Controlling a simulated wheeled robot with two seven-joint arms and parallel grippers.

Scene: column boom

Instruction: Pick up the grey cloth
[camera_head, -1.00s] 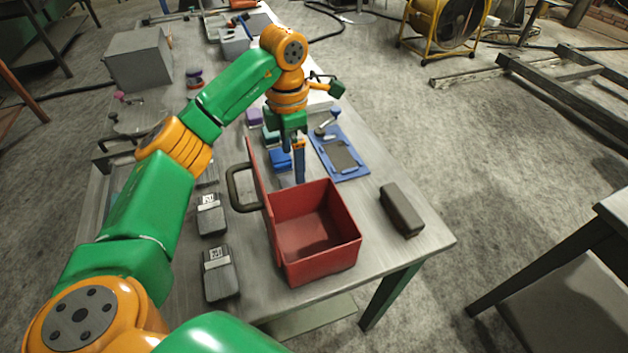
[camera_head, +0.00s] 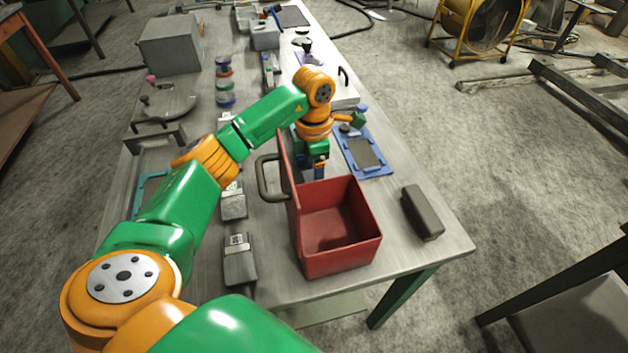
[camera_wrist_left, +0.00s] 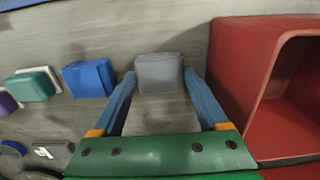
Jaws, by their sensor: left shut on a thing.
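The grey cloth (camera_wrist_left: 159,72) is a small folded block lying on the grey table in the left wrist view, between the two blue fingers of my left gripper (camera_wrist_left: 160,77). The fingers are shut on its two sides. My right gripper is not in view.
In the left wrist view a blue cloth (camera_wrist_left: 88,78) and a teal cloth (camera_wrist_left: 38,84) lie left of the grey one. The red box wall (camera_wrist_left: 238,75) stands close on the right. A dark block (camera_head: 422,212) lies right of the box.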

